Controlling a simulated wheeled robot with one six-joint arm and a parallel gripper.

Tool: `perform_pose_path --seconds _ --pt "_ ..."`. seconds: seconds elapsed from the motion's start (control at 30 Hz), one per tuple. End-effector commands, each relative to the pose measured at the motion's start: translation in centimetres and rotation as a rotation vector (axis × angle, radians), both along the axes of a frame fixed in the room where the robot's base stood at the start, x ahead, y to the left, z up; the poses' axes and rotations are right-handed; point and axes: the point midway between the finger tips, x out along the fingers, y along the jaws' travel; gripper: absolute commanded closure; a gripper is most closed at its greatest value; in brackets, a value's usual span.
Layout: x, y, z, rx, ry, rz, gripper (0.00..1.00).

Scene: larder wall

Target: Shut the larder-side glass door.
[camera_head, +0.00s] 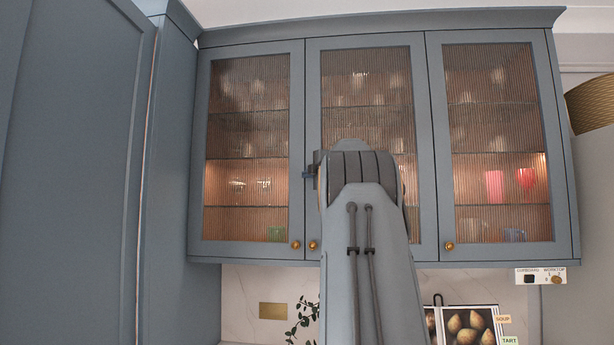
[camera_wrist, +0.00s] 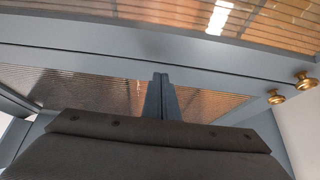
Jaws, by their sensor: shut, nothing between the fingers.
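The larder-side glass door (camera_head: 197,150) is the leftmost of the glazed wall-cupboard doors, beside the tall blue-grey larder. It looks flush with the middle door (camera_head: 313,100), with only a thin seam between them. Its brass knob (camera_head: 296,244) is at its lower right corner, close to the middle door's knob (camera_head: 313,245). My gripper (camera_wrist: 161,77) is shut and empty, in front of the door faces in the wrist view. I cannot tell whether its tips touch. In the head view my arm hides most of it.
The tall larder front (camera_head: 75,170) stands close at the left. The right glass door (camera_head: 437,150) looks shut. Glassware shows behind the panes.

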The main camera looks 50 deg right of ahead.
Motion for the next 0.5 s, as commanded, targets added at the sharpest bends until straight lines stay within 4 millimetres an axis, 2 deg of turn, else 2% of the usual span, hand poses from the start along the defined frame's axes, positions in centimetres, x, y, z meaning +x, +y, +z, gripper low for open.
perform_pose_path --seconds 0.17,0.5 --pt "-0.9 0.4 0.0 -0.002 -0.001 -0.001 1.0" --pt "-5.3 2.3 -0.1 -0.001 -0.001 -0.001 1.0"
